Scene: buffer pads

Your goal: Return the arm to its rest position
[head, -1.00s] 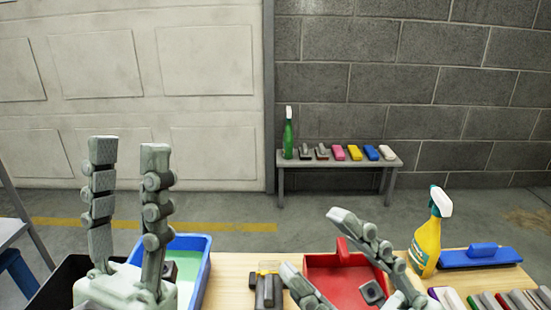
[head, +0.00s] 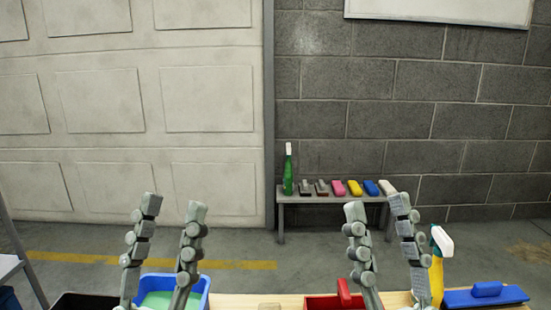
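My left gripper (head: 172,207) is at the lower left of the head view, fingers pointing up. Its two fingers are apart with nothing between them. My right gripper (head: 377,207) is at the lower right, also pointing up, with its fingers apart and empty. Both stand in front of the work table (head: 240,302), whose near part is cut off by the bottom edge. The arm links below the grippers are out of view.
A black bin (head: 85,301) is at left. A back bench (head: 300,197) holds a green bottle (head: 288,175) and several pads.

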